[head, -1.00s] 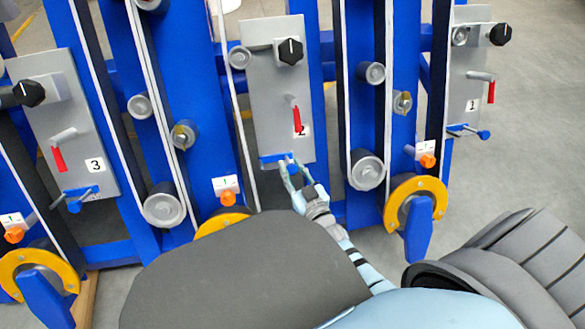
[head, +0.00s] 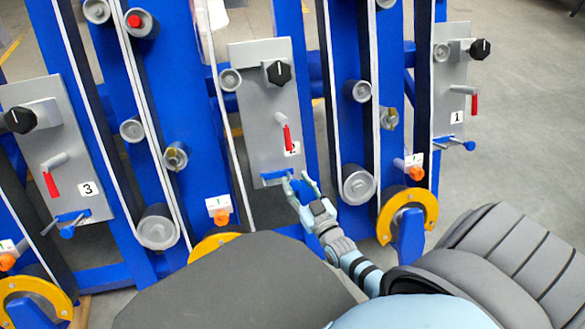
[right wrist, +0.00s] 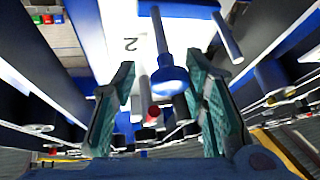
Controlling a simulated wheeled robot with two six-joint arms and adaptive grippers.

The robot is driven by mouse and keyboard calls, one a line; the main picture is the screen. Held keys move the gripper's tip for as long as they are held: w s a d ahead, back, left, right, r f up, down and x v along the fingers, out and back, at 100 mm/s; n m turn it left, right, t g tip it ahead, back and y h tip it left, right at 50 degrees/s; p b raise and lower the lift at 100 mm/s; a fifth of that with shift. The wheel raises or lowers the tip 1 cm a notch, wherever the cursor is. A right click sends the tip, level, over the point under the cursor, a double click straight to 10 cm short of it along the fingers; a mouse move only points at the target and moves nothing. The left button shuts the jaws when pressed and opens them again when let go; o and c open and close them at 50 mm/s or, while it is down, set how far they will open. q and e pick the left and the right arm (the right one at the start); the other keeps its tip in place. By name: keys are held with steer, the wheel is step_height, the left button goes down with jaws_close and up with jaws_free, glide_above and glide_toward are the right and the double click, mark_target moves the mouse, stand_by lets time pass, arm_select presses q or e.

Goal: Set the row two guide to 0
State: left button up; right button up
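The row two plate (head: 262,110) is grey, stands in the middle of the head view and bears a label 2, partly covered by a red-handled lever (head: 287,138). A black knob (head: 279,72) with a white mark sits near its top. A blue guide piece (head: 272,177) is at its lower edge, partly hidden by my gripper. My right gripper (head: 298,179) is open at this piece. In the right wrist view, a blue rod with a round end (right wrist: 172,80) shows between the spread fingers (right wrist: 165,100); I cannot tell whether they touch it. My left gripper is out of view.
A plate labelled 3 (head: 55,135) stands at left and one labelled 1 (head: 452,90) at right, with similar knobs and levers. Blue uprights, grey rollers (head: 358,185) and yellow half-rings (head: 410,205) flank the row two plate. Open floor (head: 535,120) lies at right.

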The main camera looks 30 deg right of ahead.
steer(key=shift+o, duration=0.2)
steer(key=shift+a, duration=0.2)
steer(key=s+a, duration=0.1)
steer(key=s, duration=1.1)
steer(key=shift+w+a, duration=0.1)
